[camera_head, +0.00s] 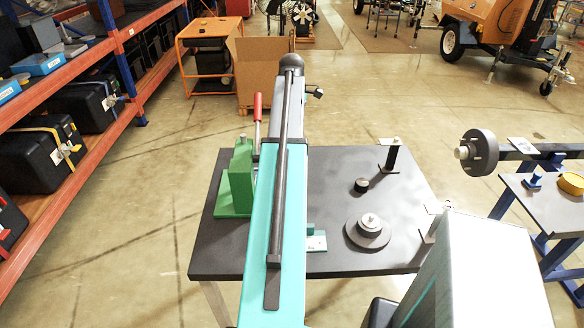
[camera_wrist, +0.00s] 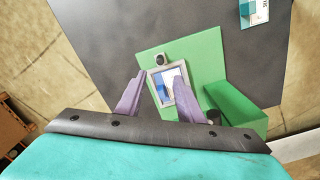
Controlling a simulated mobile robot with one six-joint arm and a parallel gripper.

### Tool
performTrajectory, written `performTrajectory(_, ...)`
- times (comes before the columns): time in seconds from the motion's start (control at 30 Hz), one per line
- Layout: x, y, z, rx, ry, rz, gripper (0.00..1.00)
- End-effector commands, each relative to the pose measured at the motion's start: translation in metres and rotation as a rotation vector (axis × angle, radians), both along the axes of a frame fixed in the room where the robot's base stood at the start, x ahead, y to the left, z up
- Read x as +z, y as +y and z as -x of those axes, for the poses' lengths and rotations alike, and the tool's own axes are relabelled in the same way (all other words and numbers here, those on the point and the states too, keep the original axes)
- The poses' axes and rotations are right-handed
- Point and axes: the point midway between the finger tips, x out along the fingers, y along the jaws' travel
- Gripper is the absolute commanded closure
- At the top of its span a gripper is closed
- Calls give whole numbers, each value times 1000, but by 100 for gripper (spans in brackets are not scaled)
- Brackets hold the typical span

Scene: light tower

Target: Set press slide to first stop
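The green press (camera_head: 238,180) stands at the left of the dark table, with a red-handled lever (camera_head: 257,107) rising beside it. In the wrist view, its green base and block (camera_wrist: 237,108) lie beyond my gripper (camera_wrist: 158,78). A silver-framed part with a blue and white inside (camera_wrist: 168,82) shows between and behind the purple fingers. A round dark knob sits just above that frame. The fingers are apart, with nothing seen gripped; contact with the press cannot be told. In the head view, my arm covers part of the press and my gripper is hidden. Which part is the slide is unclear.
The dark table (camera_head: 340,190) also holds a round stepped disc (camera_head: 367,232), a small black cylinder (camera_head: 361,186), upright posts and a teal-and-white block (camera_head: 316,241). Blue-and-orange shelving (camera_head: 118,45) stands left. A blue-legged bench (camera_head: 548,200) stands right.

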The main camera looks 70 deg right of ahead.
Motion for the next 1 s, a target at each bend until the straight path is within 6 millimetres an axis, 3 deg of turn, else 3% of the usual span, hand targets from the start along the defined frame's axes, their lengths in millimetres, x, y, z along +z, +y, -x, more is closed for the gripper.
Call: performTrajectory(1.0,-100,1,2,-2,0,-1,66)
